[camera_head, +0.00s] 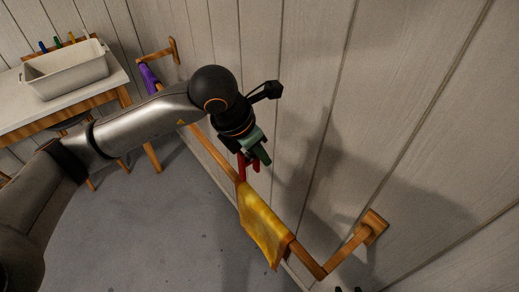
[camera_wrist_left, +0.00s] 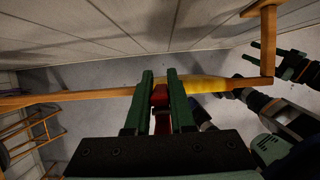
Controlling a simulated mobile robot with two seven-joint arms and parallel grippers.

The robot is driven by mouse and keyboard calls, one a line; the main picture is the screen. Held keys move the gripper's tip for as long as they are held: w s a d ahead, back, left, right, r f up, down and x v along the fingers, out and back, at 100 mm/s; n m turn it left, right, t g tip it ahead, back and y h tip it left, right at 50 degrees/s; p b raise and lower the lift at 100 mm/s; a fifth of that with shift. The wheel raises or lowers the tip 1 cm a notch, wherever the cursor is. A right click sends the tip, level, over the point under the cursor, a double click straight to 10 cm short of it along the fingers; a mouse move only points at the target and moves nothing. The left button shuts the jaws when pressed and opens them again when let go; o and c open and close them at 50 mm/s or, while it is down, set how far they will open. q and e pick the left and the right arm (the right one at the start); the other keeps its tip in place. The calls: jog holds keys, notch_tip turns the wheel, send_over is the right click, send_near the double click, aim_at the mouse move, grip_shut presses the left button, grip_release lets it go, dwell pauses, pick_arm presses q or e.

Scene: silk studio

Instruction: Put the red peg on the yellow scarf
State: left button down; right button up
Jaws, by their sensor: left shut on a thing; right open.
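The yellow scarf (camera_head: 262,228) hangs over the wooden rail; in the left wrist view it (camera_wrist_left: 212,84) lies right of my fingers. My left gripper (camera_head: 254,155) is shut on the red peg (camera_head: 242,167), just above the scarf's upper end and close to the rail. In the left wrist view the red peg (camera_wrist_left: 160,96) sits between the green fingers of the left gripper (camera_wrist_left: 160,78). I cannot tell whether the peg touches the scarf or rail. My right gripper (camera_wrist_left: 272,51) is open and empty near the rail's end, its fingers apart.
The wooden rail (camera_head: 213,147) runs along the panelled wall on brackets (camera_head: 373,226). A purple cloth (camera_head: 148,78) hangs at its far end. A white bin (camera_head: 66,70) stands on a table at the left, with several coloured pegs (camera_head: 57,42) behind it. Grey floor lies below.

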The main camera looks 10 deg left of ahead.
aim_at(256, 171)
pick_arm(q)
jog(key=shift+f+b, duration=1.9)
jog(key=shift+f, duration=2.05)
notch_tip(256, 171, down, 3)
jog(key=b, duration=0.3)
jog(key=shift+f+b, duration=0.1)
jog(key=shift+b, duration=0.25)
jog(key=shift+f, duration=0.1)
jog(key=shift+f+b, duration=0.1)
jog(key=shift+b, duration=0.2)
jog(key=shift+f, duration=0.15)
